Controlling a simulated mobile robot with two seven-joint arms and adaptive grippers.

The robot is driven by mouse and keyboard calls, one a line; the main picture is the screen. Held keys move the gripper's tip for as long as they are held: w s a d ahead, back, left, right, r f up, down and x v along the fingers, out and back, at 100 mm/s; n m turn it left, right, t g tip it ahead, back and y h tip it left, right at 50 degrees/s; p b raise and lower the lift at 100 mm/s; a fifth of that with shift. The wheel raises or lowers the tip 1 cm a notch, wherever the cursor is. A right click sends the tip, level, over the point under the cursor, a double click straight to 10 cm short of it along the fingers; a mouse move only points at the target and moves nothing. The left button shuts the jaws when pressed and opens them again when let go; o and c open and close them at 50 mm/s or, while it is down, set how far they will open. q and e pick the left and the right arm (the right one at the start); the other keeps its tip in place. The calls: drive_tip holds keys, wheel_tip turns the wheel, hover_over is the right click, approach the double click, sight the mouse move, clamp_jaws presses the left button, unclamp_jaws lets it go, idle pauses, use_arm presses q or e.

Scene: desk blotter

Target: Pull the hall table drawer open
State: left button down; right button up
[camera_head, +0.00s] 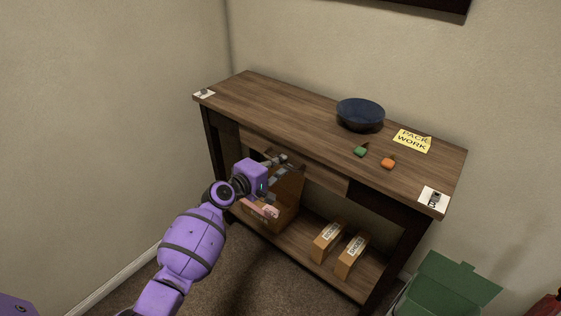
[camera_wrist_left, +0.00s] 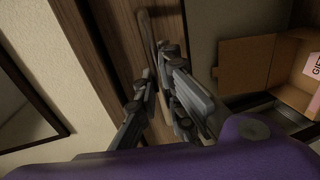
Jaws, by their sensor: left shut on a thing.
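The brown wooden hall table (camera_head: 300,118) stands against the wall in the head view. Its drawer front (camera_head: 325,178) lies under the tabletop, partly hidden by my left gripper. My left gripper (camera_head: 279,162) is at the drawer front. In the left wrist view its fingers (camera_wrist_left: 158,92) are shut on the slim bar handle (camera_wrist_left: 149,35), which runs along the wooden drawer front (camera_wrist_left: 115,45). I cannot tell how far the drawer stands out from the table. My right gripper is not in view.
An open cardboard box (camera_head: 287,195) and two labelled boxes (camera_head: 328,240) stand on the lower shelf. A green bin (camera_head: 450,285) stands at right.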

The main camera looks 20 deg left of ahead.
use_arm(q)
drive_tip(key=f+v, duration=0.3)
drive_tip(key=v, duration=1.3)
drive_tip(key=shift+s+a+p, duration=0.15)
drive_tip(key=shift+s+p, duration=0.2)
drive_tip(key=shift+s, duration=0.1)
drive_tip(key=c, duration=1.8)
unclamp_jaws()
drive_tip(key=shift+c, duration=0.2)
drive_tip(key=v, duration=1.2)
